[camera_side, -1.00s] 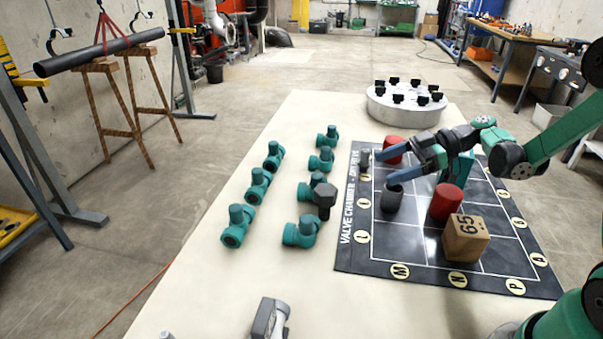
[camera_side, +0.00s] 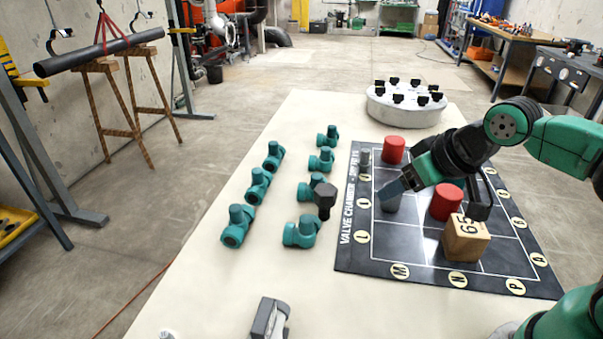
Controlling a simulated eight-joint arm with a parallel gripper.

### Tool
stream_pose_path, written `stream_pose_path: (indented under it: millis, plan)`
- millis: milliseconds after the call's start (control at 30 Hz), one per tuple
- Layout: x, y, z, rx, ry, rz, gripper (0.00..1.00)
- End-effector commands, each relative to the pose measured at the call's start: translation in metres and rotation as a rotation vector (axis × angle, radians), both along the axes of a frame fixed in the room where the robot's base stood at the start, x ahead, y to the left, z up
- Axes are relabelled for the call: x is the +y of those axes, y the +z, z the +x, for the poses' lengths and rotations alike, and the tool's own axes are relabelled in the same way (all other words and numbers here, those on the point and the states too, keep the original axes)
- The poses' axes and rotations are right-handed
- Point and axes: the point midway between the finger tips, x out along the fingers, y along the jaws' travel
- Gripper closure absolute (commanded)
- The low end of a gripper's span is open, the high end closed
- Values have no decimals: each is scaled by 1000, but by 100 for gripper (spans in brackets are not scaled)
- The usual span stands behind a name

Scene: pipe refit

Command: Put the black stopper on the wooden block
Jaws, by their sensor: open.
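The gripper is open; the other finger is hard to make out, and I cannot tell whether the fingers touch the stopper. The wooden block (camera_side: 463,243), a pale cube with dark digits, sits on the mat to the right and nearer the camera. Its top is bare.
Several teal valves (camera_side: 257,186) line the left. A round grey drum (camera_side: 405,108) stands behind the mat.

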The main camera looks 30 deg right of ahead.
Motion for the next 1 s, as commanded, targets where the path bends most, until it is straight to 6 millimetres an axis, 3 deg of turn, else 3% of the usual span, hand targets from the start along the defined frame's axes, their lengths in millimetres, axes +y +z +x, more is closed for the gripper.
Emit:
stream_pose_path:
  millis: [467, 767, 1000]
  plan:
    - [1, 4, 6, 27, 1, 3, 37]
    - [9, 12, 59, 252, 5, 11, 37]
    - [20, -15, 109, 461, 4, 9, 37]
